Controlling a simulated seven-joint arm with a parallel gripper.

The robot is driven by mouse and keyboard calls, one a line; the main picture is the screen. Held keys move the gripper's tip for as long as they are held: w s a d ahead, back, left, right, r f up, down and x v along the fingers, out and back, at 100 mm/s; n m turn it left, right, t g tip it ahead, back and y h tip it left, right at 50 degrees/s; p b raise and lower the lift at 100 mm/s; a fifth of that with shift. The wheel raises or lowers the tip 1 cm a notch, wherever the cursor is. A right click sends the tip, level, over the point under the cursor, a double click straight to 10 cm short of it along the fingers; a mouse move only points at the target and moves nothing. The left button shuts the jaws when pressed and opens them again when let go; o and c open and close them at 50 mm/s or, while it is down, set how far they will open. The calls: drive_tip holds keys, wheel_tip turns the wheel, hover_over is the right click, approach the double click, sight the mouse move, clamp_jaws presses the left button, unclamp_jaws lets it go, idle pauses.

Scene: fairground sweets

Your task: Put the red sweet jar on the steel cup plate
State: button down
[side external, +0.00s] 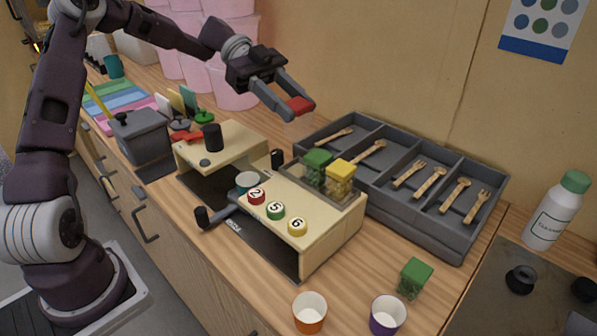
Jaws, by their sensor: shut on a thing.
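The red sweet jar (299,106) has a red lid and a clear lower part. My gripper (292,101) is shut on it and holds it in the air, above and to the left of the steel cup plate in the picture. The steel cup plate (318,195) appears to be the grey railed tray on top of the cream machine (330,228). A green-lidded jar (317,167) and a yellow-lidded jar (341,178) stand on it side by side. The fingers partly hide the red jar.
A dark cutlery tray (430,236) with wooden forks and spoons lies behind and right of the machine. Another green-lidded jar (414,278), an orange cup (309,311) and a purple cup (387,315) stand on the counter in front. A cleaner bottle (556,210) stands far right.

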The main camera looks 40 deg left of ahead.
wheel_tip(320, 180, down, 10)
drive_tip(key=shift+s+r, duration=0.1)
drive_tip(key=c, duration=1.3)
unclamp_jaws()
drive_tip(key=o, duration=0.4)
drive_tip(key=shift+o, duration=0.5)
drive_tip(key=v, duration=0.7)
drive_tip(key=shift+s+d+r, duration=0.2)
drive_tip(key=shift+s+r, duration=0.05)
drive_tip(key=shift+r, duration=0.15)
